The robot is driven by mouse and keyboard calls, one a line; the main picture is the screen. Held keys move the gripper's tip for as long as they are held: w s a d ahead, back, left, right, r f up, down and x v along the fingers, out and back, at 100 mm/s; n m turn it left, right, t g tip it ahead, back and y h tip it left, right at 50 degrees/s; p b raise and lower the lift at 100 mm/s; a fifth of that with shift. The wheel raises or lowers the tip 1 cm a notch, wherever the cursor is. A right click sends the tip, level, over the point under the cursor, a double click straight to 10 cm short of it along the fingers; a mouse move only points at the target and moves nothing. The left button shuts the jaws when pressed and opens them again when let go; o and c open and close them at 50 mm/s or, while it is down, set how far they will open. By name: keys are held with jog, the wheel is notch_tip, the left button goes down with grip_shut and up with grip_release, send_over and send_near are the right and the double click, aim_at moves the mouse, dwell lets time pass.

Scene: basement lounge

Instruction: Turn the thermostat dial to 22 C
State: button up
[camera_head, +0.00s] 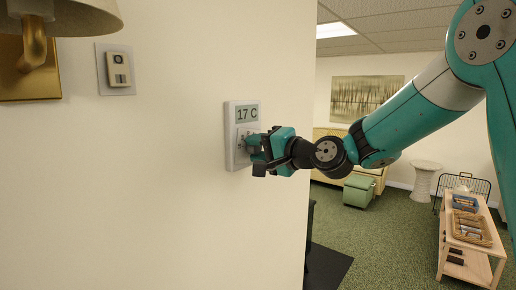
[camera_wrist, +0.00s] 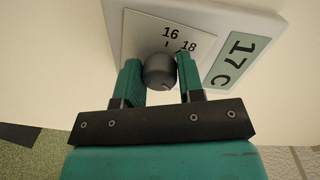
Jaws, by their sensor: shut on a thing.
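The white thermostat (camera_head: 229,150) is on the cream wall, and its display (camera_head: 247,114) reads 17 C. The other marks are hidden by my gripper. My gripper (camera_wrist: 160,72) is shut on the dial, one teal finger on each side. In the head view my gripper (camera_head: 257,150) is at the thermostat's lower half and hides the dial.
A wall switch (camera_head: 118,69) and a brass lamp (camera_head: 30,55) are on the wall to the left. The wall ends right of the thermostat. Beyond it are a green box (camera_head: 359,191), a white stool (camera_head: 424,183) and a wooden table (camera_head: 458,247) with trays. Green carpet lies between.

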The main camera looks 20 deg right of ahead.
jog(key=o, duration=0.9)
jog(key=shift+d, duration=0.1)
jog(key=shift+s+d+b, duration=0.2)
jog(key=shift+s+b, duration=0.1)
jog(key=shift+b, duration=0.05)
jog(key=shift+b+v, duration=3.35)
jog(key=shift+v, duration=4.95)
